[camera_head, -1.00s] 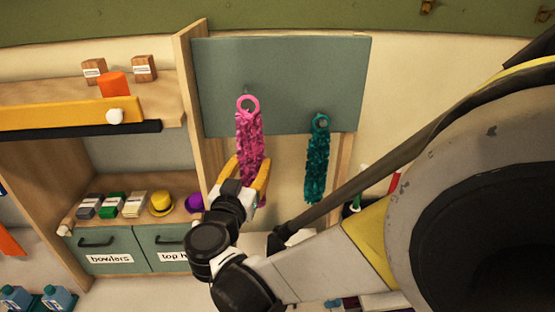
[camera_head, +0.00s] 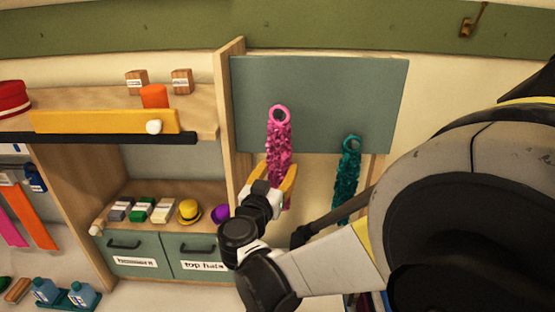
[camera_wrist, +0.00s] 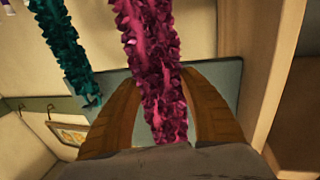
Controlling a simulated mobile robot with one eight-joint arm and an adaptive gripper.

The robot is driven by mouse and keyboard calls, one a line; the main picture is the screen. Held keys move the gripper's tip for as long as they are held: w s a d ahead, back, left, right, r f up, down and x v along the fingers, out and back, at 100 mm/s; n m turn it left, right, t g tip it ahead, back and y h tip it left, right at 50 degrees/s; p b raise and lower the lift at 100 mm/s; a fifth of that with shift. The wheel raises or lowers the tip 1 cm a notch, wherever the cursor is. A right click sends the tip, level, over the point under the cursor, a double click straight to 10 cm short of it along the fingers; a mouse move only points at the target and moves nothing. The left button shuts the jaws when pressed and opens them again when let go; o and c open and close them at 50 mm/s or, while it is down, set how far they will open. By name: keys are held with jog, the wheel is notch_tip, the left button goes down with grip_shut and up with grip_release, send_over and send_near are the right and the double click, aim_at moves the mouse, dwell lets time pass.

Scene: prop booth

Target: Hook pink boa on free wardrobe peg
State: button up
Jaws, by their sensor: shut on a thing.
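The pink boa (camera_head: 279,150) hangs upright in front of the teal wardrobe panel (camera_head: 330,80), with its pink ring (camera_head: 280,114) at the top. My gripper (camera_head: 276,182) is shut on the boa's lower part. In the wrist view the boa (camera_wrist: 152,60) runs between my two yellow-brown fingers (camera_wrist: 160,112). A teal boa (camera_head: 346,175) hangs to the right, its ring (camera_head: 351,144) against the panel's lower right. No bare peg shows clearly; the pink ring covers part of the panel, and I cannot tell whether it is on a peg.
A wooden upright (camera_head: 232,120) borders the panel on the left. Beyond it are a shelf with a yellow bar (camera_head: 90,121), hats, and drawers (camera_head: 135,252). My arm fills the lower right and hides what is behind it.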

jog(key=shift+w+f, duration=0.1)
jog(key=shift+w, duration=1.35)
jog(key=shift+w+f+b, duration=0.55)
jog(key=shift+w+b, duration=0.1)
jog(key=shift+w, duration=0.1)
